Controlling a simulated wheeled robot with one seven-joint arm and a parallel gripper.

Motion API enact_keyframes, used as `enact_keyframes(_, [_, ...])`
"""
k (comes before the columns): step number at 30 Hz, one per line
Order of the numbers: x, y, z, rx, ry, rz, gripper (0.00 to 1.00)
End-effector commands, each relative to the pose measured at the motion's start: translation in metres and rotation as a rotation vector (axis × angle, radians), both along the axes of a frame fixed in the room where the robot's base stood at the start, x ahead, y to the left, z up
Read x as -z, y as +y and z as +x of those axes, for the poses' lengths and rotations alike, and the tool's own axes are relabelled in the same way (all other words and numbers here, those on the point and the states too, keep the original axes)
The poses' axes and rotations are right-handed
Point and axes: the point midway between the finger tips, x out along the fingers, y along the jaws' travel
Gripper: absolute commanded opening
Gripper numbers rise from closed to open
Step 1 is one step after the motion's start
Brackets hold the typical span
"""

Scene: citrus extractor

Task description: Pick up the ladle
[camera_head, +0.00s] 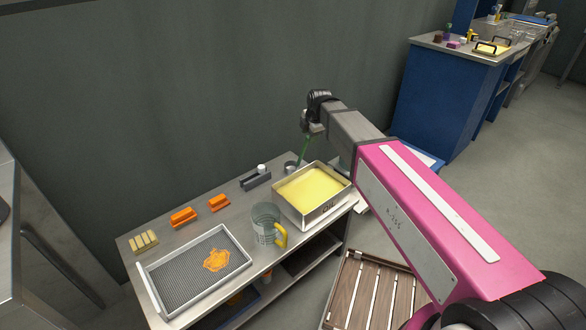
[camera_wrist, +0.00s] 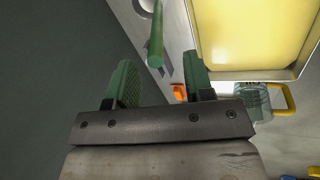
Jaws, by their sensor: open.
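The ladle's green handle (camera_wrist: 156,35) stands up from the worktable in the wrist view, its end between the two fingers as seen there. In the head view the thin green handle (camera_head: 303,151) shows just below my gripper (camera_head: 307,128), at the back right of the table. My gripper is open, with its green-padded fingers (camera_wrist: 158,66) on either side of the handle in the wrist view. I see no contact between finger and handle. The ladle's bowl is not clearly visible; a small round metal container (camera_head: 291,168) is at the handle's foot.
A metal pan of yellow liquid (camera_head: 325,216) stands right beside the ladle. A clear jug with a yellow handle (camera_head: 266,228), a mesh tray (camera_head: 160,300), orange blocks (camera_head: 183,217) and a grey holder (camera_head: 256,181) share the table (camera_head: 215,205). A dark wall (camera_head: 200,80) is close behind.

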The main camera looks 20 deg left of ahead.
Motion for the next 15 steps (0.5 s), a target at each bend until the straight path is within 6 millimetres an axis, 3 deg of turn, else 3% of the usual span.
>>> enact_keyframes(9, [0.038,0.014,0.011,0.0,0.001,-0.001,0.48])
enact_keyframes(15, [0.041,0.014,0.011,0.001,0.0,0.001,0.48])
